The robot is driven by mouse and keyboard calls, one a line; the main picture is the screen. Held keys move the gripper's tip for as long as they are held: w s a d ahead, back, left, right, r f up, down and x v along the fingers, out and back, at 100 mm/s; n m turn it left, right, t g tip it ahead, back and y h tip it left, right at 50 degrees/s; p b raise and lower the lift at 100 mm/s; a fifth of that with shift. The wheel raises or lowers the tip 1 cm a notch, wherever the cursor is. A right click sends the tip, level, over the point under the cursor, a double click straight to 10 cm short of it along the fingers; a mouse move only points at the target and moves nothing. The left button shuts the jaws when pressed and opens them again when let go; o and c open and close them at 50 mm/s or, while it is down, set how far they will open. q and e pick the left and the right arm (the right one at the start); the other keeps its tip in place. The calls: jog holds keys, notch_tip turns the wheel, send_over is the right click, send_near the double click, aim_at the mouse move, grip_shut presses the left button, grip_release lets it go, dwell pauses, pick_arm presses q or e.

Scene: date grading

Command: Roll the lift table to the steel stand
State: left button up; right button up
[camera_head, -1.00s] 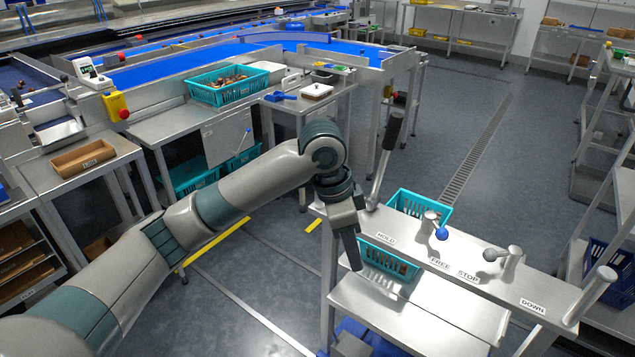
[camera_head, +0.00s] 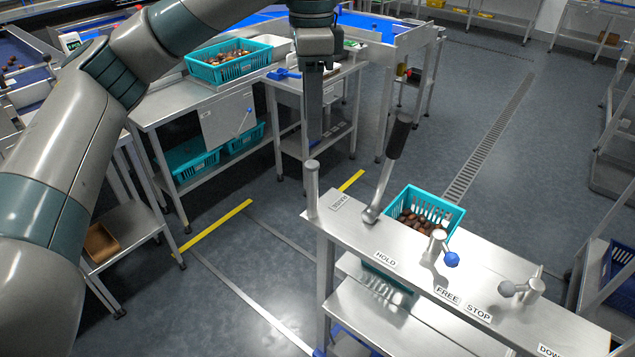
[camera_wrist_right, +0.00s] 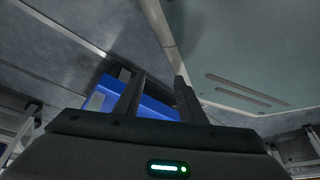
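The lift table (camera_head: 350,228) stands at the lower right in the head view. Its steel top rail carries HOLD, FREE, STOP and DOWN labels, a black-gripped lever (camera_head: 388,168) leaning right, a blue-knobbed handle (camera_head: 444,247) and a grey-knobbed handle (camera_head: 520,289). A teal crate of dates (camera_head: 440,201) shows behind the rail. A steel stand (camera_head: 283,105) is further back beside the conveyor; I take it as the task's stand. My left gripper (camera_head: 313,135) points down above and left of the lever, apart from it; its opening is edge-on. My right gripper (camera_wrist_right: 155,92) has its fingers apart, empty.
Yellow floor marks (camera_head: 218,229) lie between the lift table and the benches. A steel bench with another teal crate (camera_head: 228,71) is left of the stand. Open grey floor with a drain grate (camera_head: 490,140) lies behind the lift table. A blue object (camera_wrist_right: 150,108) shows behind my right fingers.

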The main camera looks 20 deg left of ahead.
aim_at(313, 192)
pick_arm(q)
jog(key=shift+s, duration=0.15)
pick_arm(e)
jog(key=shift+s, duration=0.1)
pick_arm(q)
jog(key=shift+f, duration=0.1)
